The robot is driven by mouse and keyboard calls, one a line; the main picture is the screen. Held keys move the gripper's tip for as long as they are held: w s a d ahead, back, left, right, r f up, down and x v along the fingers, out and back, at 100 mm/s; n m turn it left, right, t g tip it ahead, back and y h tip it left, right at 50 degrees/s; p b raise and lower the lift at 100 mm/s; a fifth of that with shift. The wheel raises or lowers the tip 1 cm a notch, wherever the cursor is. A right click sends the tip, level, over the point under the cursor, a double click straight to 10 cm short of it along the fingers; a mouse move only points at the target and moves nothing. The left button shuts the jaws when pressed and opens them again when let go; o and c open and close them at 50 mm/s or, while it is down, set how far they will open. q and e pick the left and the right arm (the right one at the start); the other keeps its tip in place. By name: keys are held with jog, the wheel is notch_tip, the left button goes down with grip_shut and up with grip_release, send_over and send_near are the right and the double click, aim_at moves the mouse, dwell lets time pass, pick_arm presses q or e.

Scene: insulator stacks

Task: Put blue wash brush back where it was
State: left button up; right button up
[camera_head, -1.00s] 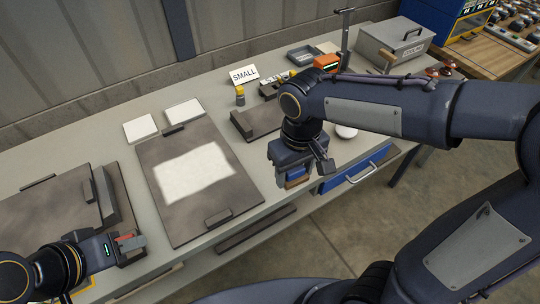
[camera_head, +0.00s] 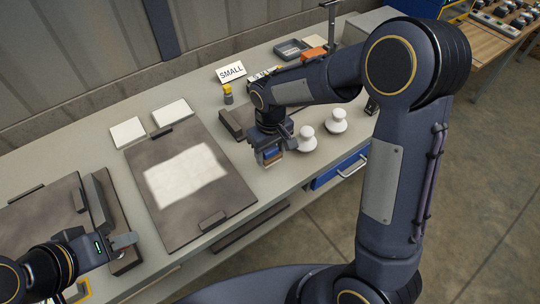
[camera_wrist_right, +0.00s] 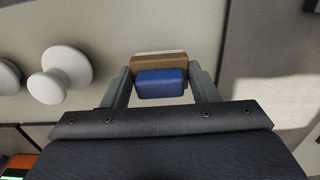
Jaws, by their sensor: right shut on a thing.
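The blue wash brush (camera_wrist_right: 162,84) is between the fingers of my right gripper (camera_wrist_right: 162,88) in the right wrist view; it has a blue block with a brown part beyond it. In the head view the brush (camera_head: 271,155) shows below my right gripper (camera_head: 268,150), over the bench's front part, beside two white knobbed insulators. I cannot tell whether the brush touches the bench top. My left gripper (camera_head: 122,241) is at the lower left, near a dark block; its finger state is unclear.
White insulators (camera_head: 306,139) and (camera_head: 336,121) stand right of the right gripper; a white insulator also shows in the wrist view (camera_wrist_right: 60,74). A dark board with a pale sheet (camera_head: 186,176) lies left. A SMALL sign (camera_head: 231,72) and yellow-capped bottle (camera_head: 228,94) stand behind.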

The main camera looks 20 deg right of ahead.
aim_at(270, 158)
jog(key=shift+w+f, duration=0.2)
jog(key=shift+f, duration=1.6)
jog(key=shift+f, duration=0.2)
jog(key=o, duration=1)
jog(key=shift+c, duration=0.2)
